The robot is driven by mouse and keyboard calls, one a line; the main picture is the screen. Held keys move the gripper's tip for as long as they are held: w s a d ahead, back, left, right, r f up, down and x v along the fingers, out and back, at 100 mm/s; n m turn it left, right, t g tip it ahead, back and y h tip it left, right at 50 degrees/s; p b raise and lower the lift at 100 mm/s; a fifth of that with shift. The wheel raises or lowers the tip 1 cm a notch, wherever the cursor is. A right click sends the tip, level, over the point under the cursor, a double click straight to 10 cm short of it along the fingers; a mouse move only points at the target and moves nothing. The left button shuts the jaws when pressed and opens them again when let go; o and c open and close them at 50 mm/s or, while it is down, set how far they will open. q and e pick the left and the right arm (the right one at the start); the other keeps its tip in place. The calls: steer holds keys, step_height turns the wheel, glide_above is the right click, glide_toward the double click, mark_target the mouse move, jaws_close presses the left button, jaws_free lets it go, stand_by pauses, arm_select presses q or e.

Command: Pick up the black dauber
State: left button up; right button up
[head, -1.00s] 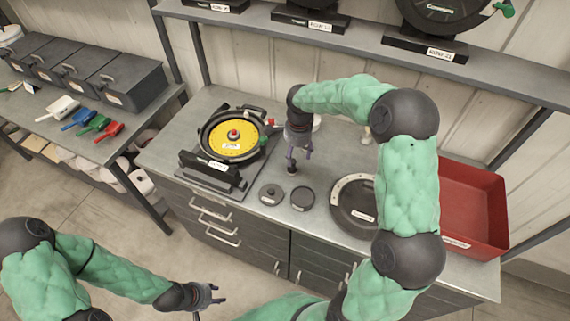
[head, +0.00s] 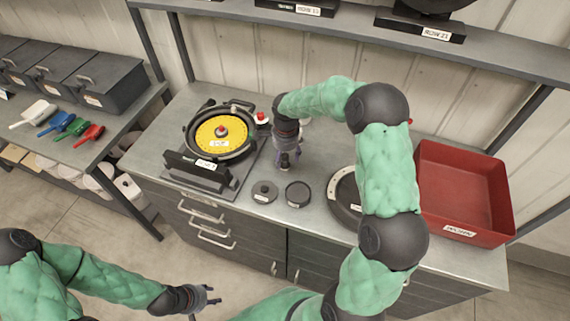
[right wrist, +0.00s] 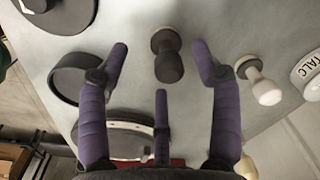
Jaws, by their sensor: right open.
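The black dauber (right wrist: 168,66) stands on the grey worktop, with a rounded knob and a narrower neck in the right wrist view. My right gripper (head: 288,158) is over it, pointing down. In the right wrist view its purple fingers are spread, with the dauber between the two outer fingertips and a clear gap on each side. In the head view the dauber (head: 285,166) is partly hidden by the gripper. My left gripper (head: 206,298) is away from the worktop at the lower left, its fingers apart and empty.
A white dauber (right wrist: 262,84) stands close to the right finger. A black round tin (head: 298,194) and a knobbed lid (head: 264,192) lie in front. The seed meter with its yellow plate (head: 220,133) is left, a red bin (head: 465,190) right. A shelf (head: 350,30) runs above.

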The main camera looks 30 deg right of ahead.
mark_target(285, 162)
steer(key=f, duration=0.4)
steer(key=shift+w+d+f+b, duration=0.25)
steer(key=shift+w+f+b, duration=0.05)
steer(key=shift+w+f, duration=0.1)
steer(key=c, duration=1.2)
